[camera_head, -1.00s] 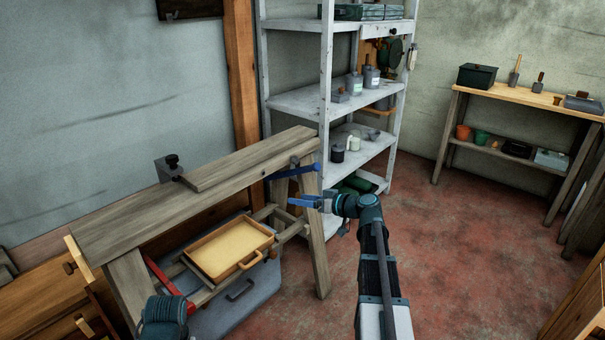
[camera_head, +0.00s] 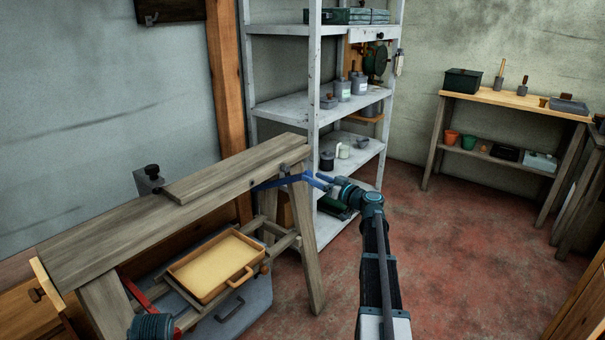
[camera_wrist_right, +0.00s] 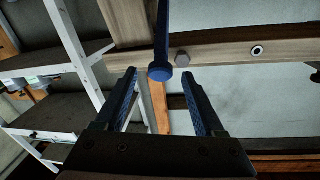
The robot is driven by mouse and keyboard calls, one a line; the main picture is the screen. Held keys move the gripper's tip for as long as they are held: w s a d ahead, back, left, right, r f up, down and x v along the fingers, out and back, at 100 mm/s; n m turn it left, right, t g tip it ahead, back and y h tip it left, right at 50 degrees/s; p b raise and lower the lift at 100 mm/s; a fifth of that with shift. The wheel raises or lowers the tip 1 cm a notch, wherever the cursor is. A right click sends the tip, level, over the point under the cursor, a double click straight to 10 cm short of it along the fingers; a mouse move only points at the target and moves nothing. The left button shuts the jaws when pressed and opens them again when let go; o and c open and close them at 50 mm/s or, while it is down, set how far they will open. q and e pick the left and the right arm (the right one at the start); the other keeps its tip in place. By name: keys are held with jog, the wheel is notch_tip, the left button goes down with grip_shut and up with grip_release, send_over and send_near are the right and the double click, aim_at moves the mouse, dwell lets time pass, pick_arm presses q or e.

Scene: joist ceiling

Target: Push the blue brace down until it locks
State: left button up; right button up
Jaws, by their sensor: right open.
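The blue brace (camera_head: 268,184) is a slim bar at the right end of the wooden workbench (camera_head: 110,228); in the head view it slants slightly up toward my right gripper (camera_head: 316,181). In the right wrist view the brace (camera_wrist_right: 162,35) comes down from the top and ends in a round blue knob. The knob appears between and just beyond the open fingertips of my right gripper (camera_wrist_right: 159,80), with no clear contact. In the head view the fingers overlap the brace's outer end, so the exact gap is hard to tell.
A grey metal shelf (camera_head: 285,105) with bottles and boxes stands behind the gripper. A yellow tray (camera_head: 212,266) sits below the bench top, beside the bench's right legs. A side table (camera_head: 515,98) stands at the far right. The red floor right of my arm is clear.

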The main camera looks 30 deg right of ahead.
jog(key=x, duration=0.6)
jog(key=shift+w+a, duration=0.1)
jog(key=shift+w, duration=0.1)
jog(key=shift+c, duration=0.3)
grip_shut()
dwell(1.0)
